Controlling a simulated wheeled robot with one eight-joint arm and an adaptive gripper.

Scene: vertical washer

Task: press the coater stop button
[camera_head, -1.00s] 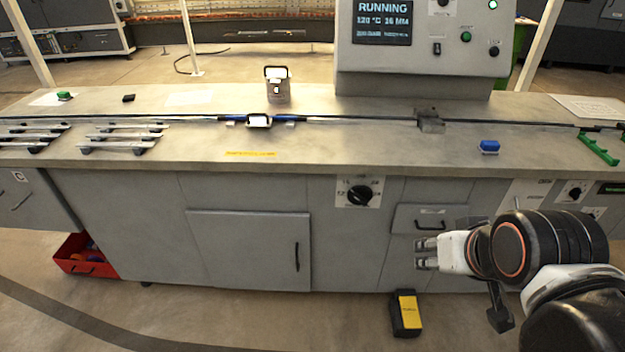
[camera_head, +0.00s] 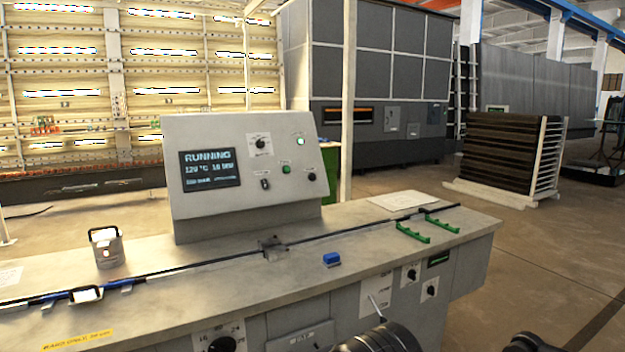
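The grey sloped control console (camera_head: 225,205) stands on the long bench, left of centre. Its screen (camera_head: 209,170) reads RUNNING, with 120 °C below. Right of the screen are a black rotary knob (camera_head: 260,143), a lit green lamp (camera_head: 301,141), a small switch (camera_head: 265,184), a green button (camera_head: 286,169) and a dark round button or knob (camera_head: 311,177). Their labels are too small to read, so I cannot tell which control is the stop button. My gripper is out of view; only dark parts of my arm show at the bottom edge.
On the bench (camera_head: 385,235) lie a blue block (camera_head: 332,259), green brackets (camera_head: 413,233), a small handled device (camera_head: 106,248) and a thin rail. The front face has a large dial (camera_head: 222,345) and small knobs.

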